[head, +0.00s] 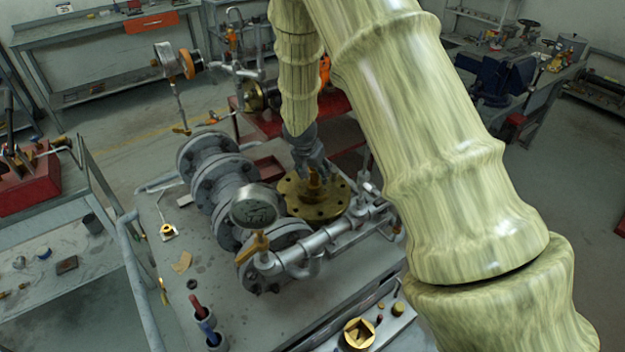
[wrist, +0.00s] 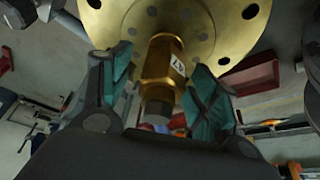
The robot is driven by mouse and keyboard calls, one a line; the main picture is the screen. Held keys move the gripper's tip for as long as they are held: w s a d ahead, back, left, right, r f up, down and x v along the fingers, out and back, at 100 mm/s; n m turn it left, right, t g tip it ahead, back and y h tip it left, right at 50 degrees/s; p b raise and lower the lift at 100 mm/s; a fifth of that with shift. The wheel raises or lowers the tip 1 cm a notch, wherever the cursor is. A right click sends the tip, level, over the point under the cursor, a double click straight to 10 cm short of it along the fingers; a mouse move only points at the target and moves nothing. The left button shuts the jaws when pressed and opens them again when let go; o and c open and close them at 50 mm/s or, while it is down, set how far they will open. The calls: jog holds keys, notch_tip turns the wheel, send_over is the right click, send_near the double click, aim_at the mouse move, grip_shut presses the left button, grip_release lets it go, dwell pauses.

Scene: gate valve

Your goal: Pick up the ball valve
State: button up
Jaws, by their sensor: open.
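A brass fitting with a small pale label (wrist: 163,62), which looks like the ball valve, stands between the two fingers of my gripper (wrist: 157,68) in the wrist view. The fingers are open on either side of it, with a visible gap at the right. Whether the left finger touches it I cannot tell. Behind it is a round brass flange (wrist: 115,22) with bolt holes. In the head view my gripper (head: 312,168) points down over the brass flange (head: 330,205), around the small brass fitting (head: 315,184), whose upper part is hidden by the fingers.
The grey flanged pipe assembly (head: 218,180) and a round gauge (head: 257,207) stand close to the left of the flange. A pipe with a brass handle (head: 300,253) runs in front. A red toolbox (head: 28,183) is far left.

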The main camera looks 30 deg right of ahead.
grip_shut()
dwell(0.3)
jog(key=shift+w+r, duration=0.1)
jog(key=shift+r, duration=0.35)
notch_tip(320, 180, up, 17)
jog(key=b, duration=0.4)
jog(key=s+a+r, duration=0.2)
jog(key=s+a, duration=0.3)
jog(key=a, duration=0.2)
jog(key=s+a+r, duration=0.2)
jog(key=s+a, duration=0.4)
jog(key=a, duration=0.1)
jog(key=shift+s+r+b, duration=0.15)
jog(key=shift+r+b, duration=0.1)
jog(key=shift+b, duration=0.05)
dwell(0.4)
jog(key=shift+a+r, duration=0.1)
dwell(0.4)
